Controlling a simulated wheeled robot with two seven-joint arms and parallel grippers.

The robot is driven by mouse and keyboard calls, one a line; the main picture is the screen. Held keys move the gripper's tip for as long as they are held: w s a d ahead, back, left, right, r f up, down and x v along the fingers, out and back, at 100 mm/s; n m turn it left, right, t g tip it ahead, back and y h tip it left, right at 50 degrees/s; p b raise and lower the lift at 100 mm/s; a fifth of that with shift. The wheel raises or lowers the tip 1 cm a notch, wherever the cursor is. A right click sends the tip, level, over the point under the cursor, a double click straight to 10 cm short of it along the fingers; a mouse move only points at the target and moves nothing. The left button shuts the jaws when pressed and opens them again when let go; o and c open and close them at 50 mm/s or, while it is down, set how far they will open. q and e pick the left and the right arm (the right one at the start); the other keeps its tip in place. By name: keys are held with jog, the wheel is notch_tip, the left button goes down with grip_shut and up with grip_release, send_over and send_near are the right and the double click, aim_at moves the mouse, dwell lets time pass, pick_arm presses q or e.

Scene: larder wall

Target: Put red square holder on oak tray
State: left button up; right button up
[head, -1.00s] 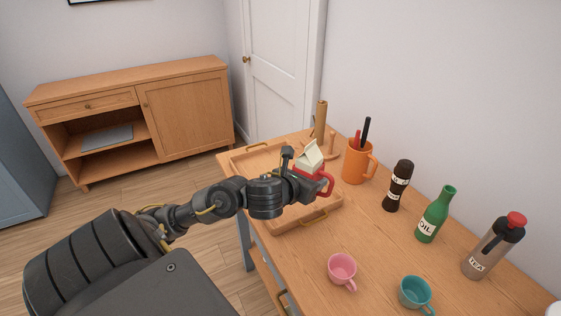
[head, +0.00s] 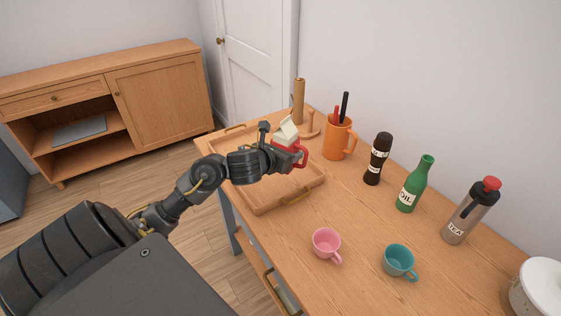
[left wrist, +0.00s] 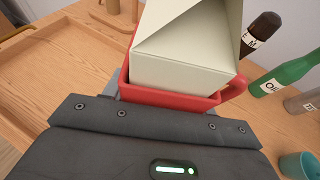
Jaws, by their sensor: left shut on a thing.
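The red square holder (head: 293,153) has a side handle and carries a cream carton (head: 287,130) with a gabled top. My left gripper (head: 281,155) is shut on the holder, at the far right part of the oak tray (head: 262,208). In the left wrist view the holder (left wrist: 170,98) sits upright just beyond the gripper, with the carton (left wrist: 185,62) inside it. The tray's rim (left wrist: 22,32) shows at the left there. The fingertips and the holder's underside are hidden, so I cannot tell whether it touches the tray. My right gripper is not in view.
Behind stand a wooden roll stand (head: 298,102) and an orange mug (head: 338,138) with utensils. A dark bottle (head: 377,160), green oil bottle (head: 414,185) and tea flask (head: 469,212) line the wall. Pink (head: 326,242) and teal (head: 398,260) cups stand in front. The tray's middle is clear.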

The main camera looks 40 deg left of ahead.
pick_arm(q)
jog(key=w+a+f, duration=0.1)
jog(key=f, duration=0.1)
jog(key=w+a+f, duration=0.4)
jog(key=shift+f, duration=0.15)
notch_tip(320, 180, down, 3)
jog(key=shift+w+r+p, duration=0.1)
jog(key=shift+p, duration=0.6)
jog(key=shift+f, duration=0.3)
